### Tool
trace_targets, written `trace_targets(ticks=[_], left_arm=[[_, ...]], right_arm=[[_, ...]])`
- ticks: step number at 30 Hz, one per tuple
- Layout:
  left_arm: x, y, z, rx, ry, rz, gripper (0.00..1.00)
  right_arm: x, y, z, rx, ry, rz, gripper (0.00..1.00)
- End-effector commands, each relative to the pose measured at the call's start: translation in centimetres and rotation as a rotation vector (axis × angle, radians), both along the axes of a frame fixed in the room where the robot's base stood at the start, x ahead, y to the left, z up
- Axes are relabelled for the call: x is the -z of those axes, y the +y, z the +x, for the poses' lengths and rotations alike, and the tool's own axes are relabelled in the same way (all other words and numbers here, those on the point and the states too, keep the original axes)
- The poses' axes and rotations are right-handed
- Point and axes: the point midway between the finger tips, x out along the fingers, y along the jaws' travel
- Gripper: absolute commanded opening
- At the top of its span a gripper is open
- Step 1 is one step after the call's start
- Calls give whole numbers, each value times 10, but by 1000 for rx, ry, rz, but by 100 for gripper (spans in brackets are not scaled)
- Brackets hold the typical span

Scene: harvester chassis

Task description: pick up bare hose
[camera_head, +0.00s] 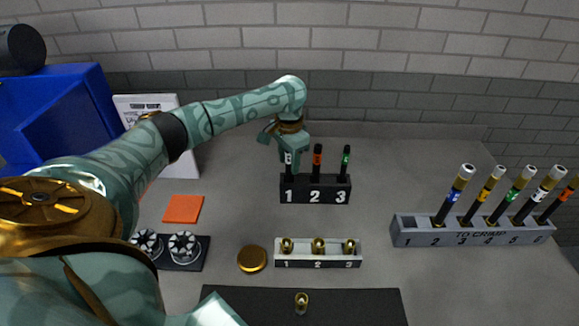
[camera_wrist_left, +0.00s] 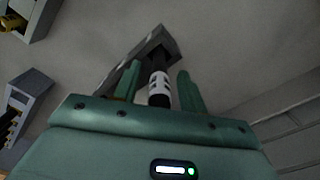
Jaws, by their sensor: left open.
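A small black rack (camera_head: 315,196) numbered 1 to 3 stands in the middle of the head view. It holds three upright black hoses without end fittings: a white-banded hose (camera_head: 288,171) in slot 1, an orange-banded hose (camera_head: 317,160) in slot 2 and a green-banded hose (camera_head: 346,160) in slot 3. My left gripper (camera_head: 287,166) is over slot 1, open. In the left wrist view the white-banded hose (camera_wrist_left: 159,90) stands between its two teal fingers, with a visible gap to the right finger. My right gripper is not in view.
A grey "TO CRIMP" rack (camera_head: 475,237) at right holds several hoses with metal ends; slot 1 is empty. A white fitting holder (camera_head: 317,262), gold disc (camera_head: 252,259), orange square (camera_head: 183,208) and blue bin (camera_head: 60,115) are around. A grey brick wall is behind.

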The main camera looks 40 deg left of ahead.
Motion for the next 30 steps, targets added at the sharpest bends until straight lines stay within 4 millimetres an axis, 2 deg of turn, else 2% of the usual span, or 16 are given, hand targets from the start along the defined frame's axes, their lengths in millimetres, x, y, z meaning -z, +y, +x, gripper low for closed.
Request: trace_targets(ticks=[4,5,9,17,20,23,30], left_arm=[[-2,0,0,0,-2,0,42],[-2,0,0,0,-2,0,39],[-2,0,0,0,-2,0,0],[-2,0,0,0,-2,0,0],[-8,0,1,0,-3,-1,0],[-25,0,1,1,-5,-2,0],[-80,0,1,0,-6,-1,0]], right_arm=[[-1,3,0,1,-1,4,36],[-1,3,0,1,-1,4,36],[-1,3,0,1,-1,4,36],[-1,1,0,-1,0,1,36],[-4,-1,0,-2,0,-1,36],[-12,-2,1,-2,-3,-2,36],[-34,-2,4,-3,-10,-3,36]])
